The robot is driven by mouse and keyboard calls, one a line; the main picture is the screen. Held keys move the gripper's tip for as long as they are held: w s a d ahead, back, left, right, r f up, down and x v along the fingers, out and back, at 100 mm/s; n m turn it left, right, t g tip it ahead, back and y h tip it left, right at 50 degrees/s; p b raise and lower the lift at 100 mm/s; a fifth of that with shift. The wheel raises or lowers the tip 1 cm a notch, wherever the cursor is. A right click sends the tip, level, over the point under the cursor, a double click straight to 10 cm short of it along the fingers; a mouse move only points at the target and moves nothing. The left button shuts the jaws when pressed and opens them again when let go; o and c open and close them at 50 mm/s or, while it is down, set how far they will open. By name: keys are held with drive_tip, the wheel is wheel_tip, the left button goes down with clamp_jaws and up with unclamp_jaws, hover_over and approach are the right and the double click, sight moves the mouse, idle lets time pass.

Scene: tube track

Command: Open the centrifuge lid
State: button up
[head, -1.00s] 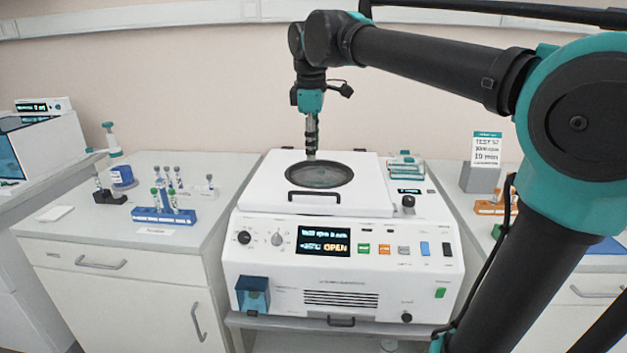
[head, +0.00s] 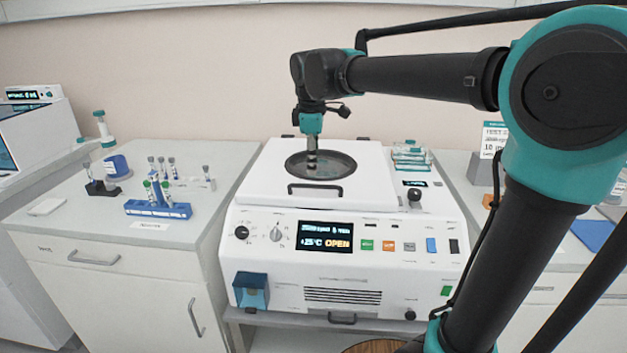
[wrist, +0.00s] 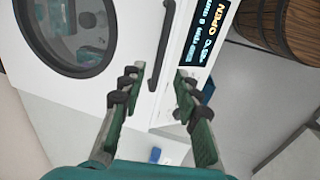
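The white centrifuge (head: 340,270) stands in the middle of the head view. Its lid (head: 265,180) lies flat and closed, with a round dark window and a black bar handle (head: 315,190) at its front edge. The display (head: 324,237) reads OPEN. My gripper (head: 312,172) points down over the window, behind the handle in the picture; its height above the lid is hard to tell. In the wrist view my gripper (wrist: 157,77) has its two fingers apart with nothing between them. The handle (wrist: 163,45) shows just beyond the fingertips, apart from them.
A blue tube rack (head: 157,209) and a blue-and-white container (head: 117,167) stand on the left counter. A glass-like tray (head: 411,155) sits to the right of the lid. A wooden barrel (wrist: 285,25) shows in the wrist view. The wall behind is bare.

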sight(313, 186)
drive_tip(key=f, duration=0.3)
drive_tip(key=w+f, duration=0.1)
drive_tip(key=f, duration=0.2)
drive_tip(key=shift+w+f, duration=0.15)
drive_tip(key=shift+f, duration=0.25)
drive_tip(key=shift+c, duration=0.5)
clamp_jaws()
